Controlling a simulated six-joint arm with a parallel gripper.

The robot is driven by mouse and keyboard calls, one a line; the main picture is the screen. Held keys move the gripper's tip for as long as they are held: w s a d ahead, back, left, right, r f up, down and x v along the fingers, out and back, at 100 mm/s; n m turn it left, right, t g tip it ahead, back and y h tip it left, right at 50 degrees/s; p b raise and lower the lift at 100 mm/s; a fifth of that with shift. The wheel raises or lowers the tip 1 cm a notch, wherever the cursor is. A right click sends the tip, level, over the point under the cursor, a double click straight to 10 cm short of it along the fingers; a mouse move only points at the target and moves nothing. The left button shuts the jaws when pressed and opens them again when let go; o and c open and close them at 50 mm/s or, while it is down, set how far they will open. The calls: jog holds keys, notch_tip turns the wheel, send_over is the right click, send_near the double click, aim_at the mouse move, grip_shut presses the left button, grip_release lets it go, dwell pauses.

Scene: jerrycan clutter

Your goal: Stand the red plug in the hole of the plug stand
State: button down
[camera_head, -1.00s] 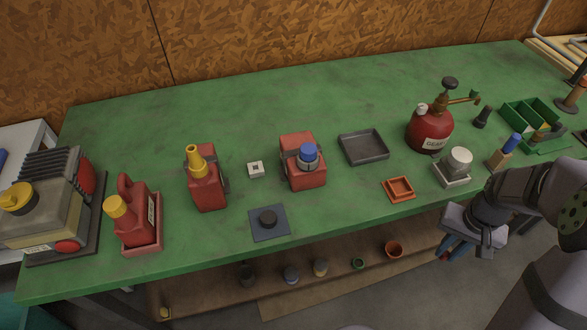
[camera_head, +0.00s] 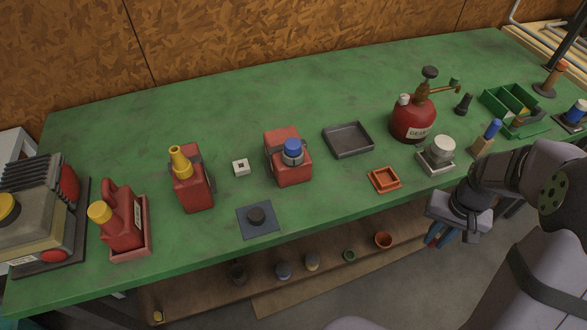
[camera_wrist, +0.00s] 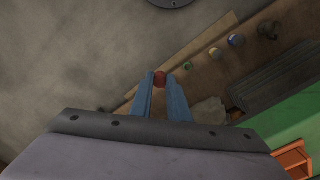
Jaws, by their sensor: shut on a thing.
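My gripper (camera_wrist: 160,85) is at the right, off the table's front edge and pointing down. Its blue fingers are shut on the red plug (camera_wrist: 159,78), of which only a small red end shows between the fingertips. In the head view the gripper (camera_head: 436,238) is partly hidden by my own wrist. A small white block (camera_head: 240,167) with a dark square hole stands mid-table at the left, well away from the gripper. It looks like the plug stand, and its hole looks empty.
Red cans (camera_head: 290,165) stand along the green table (camera_head: 220,115). An orange tray (camera_head: 384,179), a grey tray (camera_head: 348,140), a white-topped holder (camera_head: 436,155) and a dark plate (camera_head: 258,230) lie near. A shelf below holds several small cups. The table's back is clear.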

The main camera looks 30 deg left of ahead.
jog(key=shift+r, duration=0.1)
